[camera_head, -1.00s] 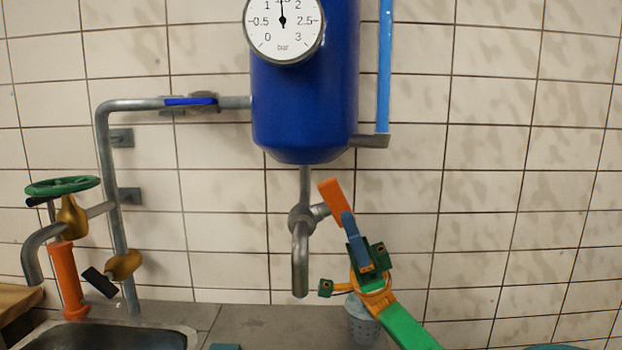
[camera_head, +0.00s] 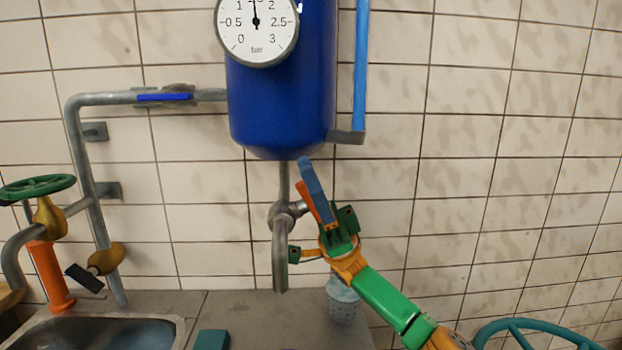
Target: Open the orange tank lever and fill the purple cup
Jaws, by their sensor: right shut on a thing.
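The orange lever (camera_head: 304,194) stands up and leans left beside the valve on the grey pipe under the blue tank (camera_head: 282,105). The pipe's spout (camera_head: 280,262) points straight down. My right gripper (camera_head: 309,178) is at the lever, shut on it, and its blue finger hides most of the lever. A pale grey-blue dotted cup (camera_head: 344,308) stands on the counter right of the spout, behind my right arm, partly hidden. I see no clearly purple cup. My left gripper is not in view.
A sink (camera_head: 110,333) is at the lower left, with a green wheel valve (camera_head: 38,187) and an orange-handled pipe (camera_head: 50,278) above it. A teal block (camera_head: 212,339) lies at the counter's front. A teal wheel (camera_head: 540,335) is at the lower right.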

